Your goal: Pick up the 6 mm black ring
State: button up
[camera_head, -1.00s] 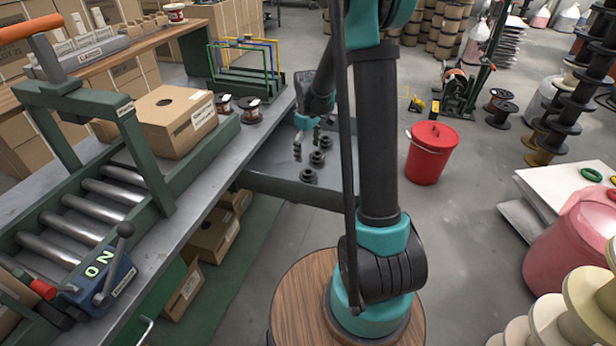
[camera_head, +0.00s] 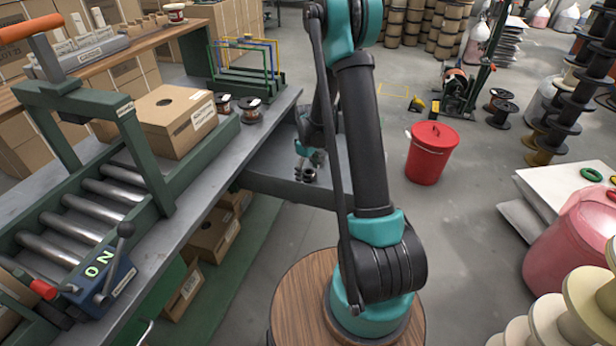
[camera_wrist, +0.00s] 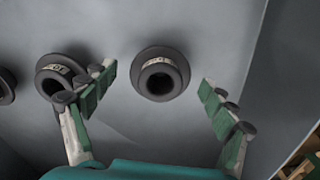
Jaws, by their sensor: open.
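Several black flanged rings stand on a grey surface in the wrist view. One ring (camera_wrist: 160,74) lies ahead of my gripper (camera_wrist: 157,82), between the lines of its two fingers. A second ring (camera_wrist: 56,76) sits to the left, partly covered by the left finger. A third ring (camera_wrist: 5,86) is cut off at the left edge. Small pale labels show on two rings, but I cannot read their sizes for certain. My gripper is open and empty, its green-padded fingers wide apart. In the head view one dark ring (camera_head: 310,176) shows below my gripper (camera_head: 308,158); my arm hides others.
A red bucket (camera_head: 432,153) stands on the floor to the right. Bare surface surrounds the middle ring's far side.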

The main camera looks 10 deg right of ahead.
jog(key=shift+f, duration=0.1)
jog(key=c, duration=1.1)
